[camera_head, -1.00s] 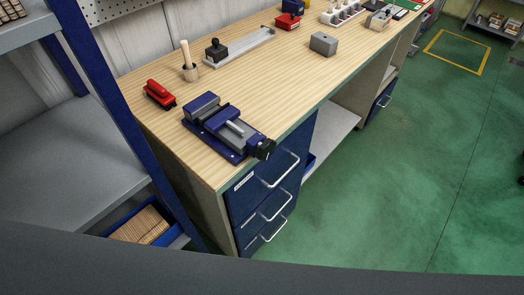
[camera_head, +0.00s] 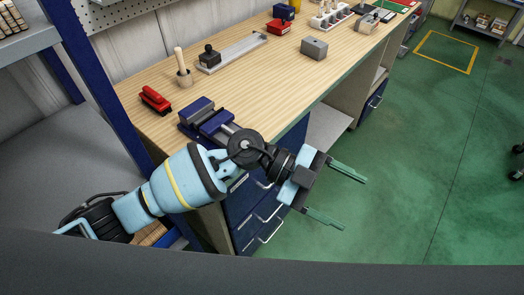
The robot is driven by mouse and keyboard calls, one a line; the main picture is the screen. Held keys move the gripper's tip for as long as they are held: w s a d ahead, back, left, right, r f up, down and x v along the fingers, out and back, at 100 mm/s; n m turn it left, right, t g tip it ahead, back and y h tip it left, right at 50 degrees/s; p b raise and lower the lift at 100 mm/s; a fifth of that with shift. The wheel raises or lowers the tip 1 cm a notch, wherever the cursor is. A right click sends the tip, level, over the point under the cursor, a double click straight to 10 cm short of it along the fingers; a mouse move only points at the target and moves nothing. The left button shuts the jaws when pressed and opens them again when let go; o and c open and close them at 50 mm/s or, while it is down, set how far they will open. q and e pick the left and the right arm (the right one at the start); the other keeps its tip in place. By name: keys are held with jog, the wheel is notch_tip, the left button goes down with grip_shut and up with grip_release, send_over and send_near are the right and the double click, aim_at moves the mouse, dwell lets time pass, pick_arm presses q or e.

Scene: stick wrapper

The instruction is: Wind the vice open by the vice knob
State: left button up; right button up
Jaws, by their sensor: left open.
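The blue vice (camera_head: 197,112) sits on the wooden workbench near its front edge. Its rear jaw and part of its body show in the head view. My left arm covers its front end, so the vice knob is hidden. My left gripper (camera_head: 338,198) is open and empty, with its two green fingers spread and pointing right. It is to the right of the vice, in front of the bench drawers and over the green floor in the picture. My right gripper is not in view.
A red tool (camera_head: 155,99) and a wooden holder with a stick (camera_head: 183,72) stand behind the vice. A grey block (camera_head: 314,49) lies farther along the bench (camera_head: 270,75). A blue shelf post (camera_head: 95,75) rises at the left.

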pick_arm(q)
jog(key=w+a+n+t+y, duration=0.1)
jog(key=w+a+t+y, duration=0.1)
jog(key=w+a+y, duration=0.2)
jog(key=w+a+n+t+y, duration=0.1)
jog(key=w+a+t+y, duration=0.1)
jog(key=w+a+y, duration=0.3)
jog(key=w+a+n+t+y, duration=0.1)
jog(key=w+a+t+y, duration=0.2)
jog(key=w+a+y, duration=0.2)
jog(key=shift+w+a+r, duration=0.1)
jog(key=shift+w+a, duration=0.15)
jog(key=shift+a, duration=0.25)
jog(key=shift+w+a+r, duration=0.1)
jog(key=shift+w+a, duration=0.1)
jog(key=shift+a, duration=0.25)
jog(key=shift+w+d+f, duration=0.15)
jog(key=shift+f, duration=1.85)
jog(key=shift+w+d+f, duration=0.15)
jog(key=shift+f, duration=1.85)
jog(key=c, duration=1)
jog(key=shift+o, duration=0.2)
